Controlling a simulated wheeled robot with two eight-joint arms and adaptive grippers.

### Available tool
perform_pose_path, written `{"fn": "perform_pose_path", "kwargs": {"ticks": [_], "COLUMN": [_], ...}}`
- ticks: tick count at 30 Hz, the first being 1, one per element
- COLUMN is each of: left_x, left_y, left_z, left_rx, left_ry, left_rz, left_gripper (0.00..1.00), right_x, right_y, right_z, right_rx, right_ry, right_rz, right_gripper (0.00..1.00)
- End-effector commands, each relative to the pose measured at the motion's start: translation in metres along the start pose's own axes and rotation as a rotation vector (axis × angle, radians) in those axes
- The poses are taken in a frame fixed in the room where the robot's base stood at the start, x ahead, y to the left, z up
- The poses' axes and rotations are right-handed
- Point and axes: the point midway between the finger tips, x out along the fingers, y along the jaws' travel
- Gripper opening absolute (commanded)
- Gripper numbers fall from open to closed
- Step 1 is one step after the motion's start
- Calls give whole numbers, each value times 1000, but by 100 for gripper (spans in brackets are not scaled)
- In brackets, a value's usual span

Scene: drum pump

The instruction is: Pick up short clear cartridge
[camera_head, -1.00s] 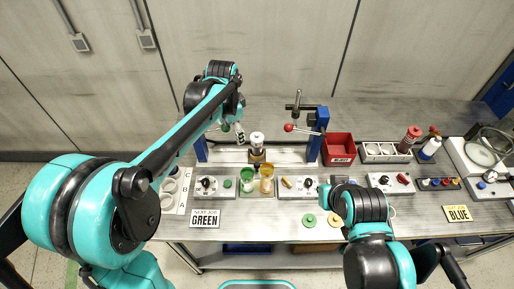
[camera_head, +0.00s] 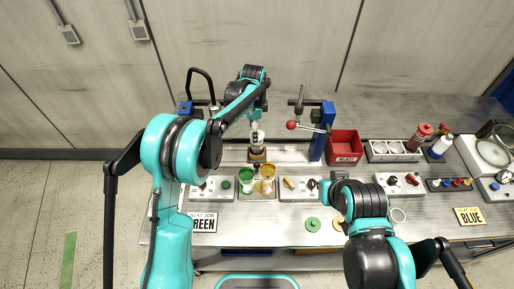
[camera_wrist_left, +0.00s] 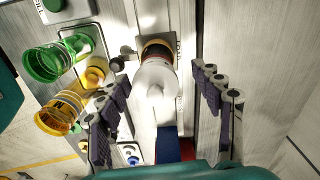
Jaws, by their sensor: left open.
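A short clear cartridge (camera_head: 257,138) with a whitish body stands upright in a holder on the bench between two blue posts. It also shows in the left wrist view (camera_wrist_left: 156,82), seated over a brown and black ring. My left gripper (camera_head: 254,124) is above the cartridge in the head view. In the left wrist view my left gripper (camera_wrist_left: 165,88) is open, with one finger on each side of the cartridge and a gap on both sides. My right gripper (camera_head: 327,189) is low over the bench front, and its fingers are not clear.
Green (camera_wrist_left: 44,62) and yellow (camera_wrist_left: 60,112) cups stand close to the left fingers. Blue posts (camera_head: 321,130) and a red-knobbed lever (camera_head: 291,125) flank the holder. A red bin (camera_head: 344,145) stands to the right.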

Motion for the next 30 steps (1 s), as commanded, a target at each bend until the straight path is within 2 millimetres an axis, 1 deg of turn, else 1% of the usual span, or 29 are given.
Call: {"fn": "perform_pose_path", "kwargs": {"ticks": [3,8,12,15,18,23,24,26,27,29,30], "left_x": [14,27,48,62,67,67,66,66,66,66,66], "left_y": [1,2,4,4,4,4,4,4,4,4,4], "left_z": [-1,-5,-14,-13,-13,-13,-13,-13,-13,-13,-13], "left_rx": [0,-1,-1,-3,-3,-3,-3,-3,-3,-3,-3], "left_ry": [0,0,0,0,0,0,0,0,0,0,0], "left_rz": [0,0,-1,-1,-1,-1,-1,-1,-1,-1,-1], "left_gripper": [66,66,66,66,66,66,55,40,29,13,12], "right_x": [2,5,9,11,12,11,11,11,11,11,11], "right_y": [0,0,0,0,0,0,0,0,0,0,0], "right_z": [2,3,7,8,8,8,8,8,8,8,8], "right_rx": [0,0,0,0,0,0,0,0,0,0,0], "right_ry": [0,0,0,0,0,0,0,0,0,0,0], "right_rz": [0,0,0,0,0,0,0,0,0,0,0], "right_gripper": [0,0,0,0,0,0,0,0,0,0,0]}}
